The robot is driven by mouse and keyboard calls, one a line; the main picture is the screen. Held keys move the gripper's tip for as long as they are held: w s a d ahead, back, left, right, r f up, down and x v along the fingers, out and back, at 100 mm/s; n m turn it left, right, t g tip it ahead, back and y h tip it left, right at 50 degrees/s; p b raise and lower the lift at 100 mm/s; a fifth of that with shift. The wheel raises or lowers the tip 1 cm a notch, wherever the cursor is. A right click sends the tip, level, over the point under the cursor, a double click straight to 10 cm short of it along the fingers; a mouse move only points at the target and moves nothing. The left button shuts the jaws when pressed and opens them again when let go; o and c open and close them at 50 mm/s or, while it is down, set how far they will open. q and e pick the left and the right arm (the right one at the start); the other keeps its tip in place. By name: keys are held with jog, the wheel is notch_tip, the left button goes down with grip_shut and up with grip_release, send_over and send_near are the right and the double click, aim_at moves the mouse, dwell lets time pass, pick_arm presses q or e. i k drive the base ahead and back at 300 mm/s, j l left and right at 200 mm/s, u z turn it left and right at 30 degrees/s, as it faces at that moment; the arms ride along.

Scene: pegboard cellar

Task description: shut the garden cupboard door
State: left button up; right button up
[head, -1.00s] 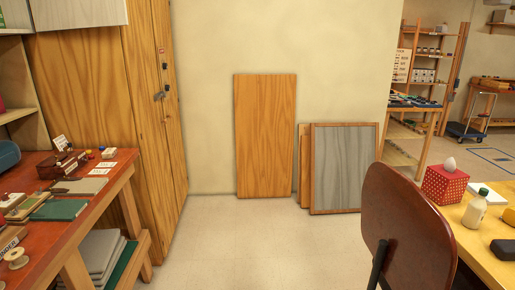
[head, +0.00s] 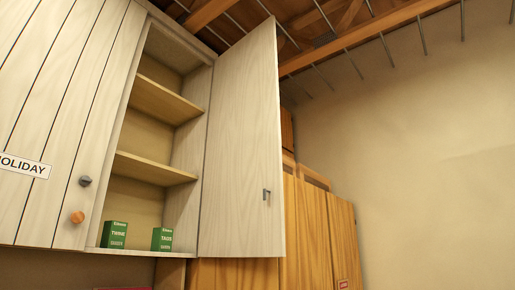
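A pale wood wall cupboard (head: 152,165) stands open in the head view. Its door (head: 240,150) is swung outward on the right side of the opening, with its free edge toward me. A small dark handle or catch (head: 266,195) shows low near that free edge. No label naming this cupboard is visible. Two green boxes, marked twine (head: 114,235) and tags (head: 162,239), stand on the cupboard's bottom. Two shelves above look empty. Neither of my grippers is in view.
Left of the opening is a shut plank-front door with a HOLIDAY label (head: 22,166), a dark knob (head: 85,181) and an orange knob (head: 78,217). Tall orange-brown wooden cupboards (head: 315,235) stand behind the open door. Bare wall (head: 430,150) fills the right.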

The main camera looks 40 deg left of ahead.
aim_at(244, 157)
jog(key=i+l+u, duration=0.1)
jog(key=i+u, duration=0.35)
jog(key=i+l+u, duration=0.9)
jog(key=i+j, duration=0.05)
jog(key=i, duration=0.1)
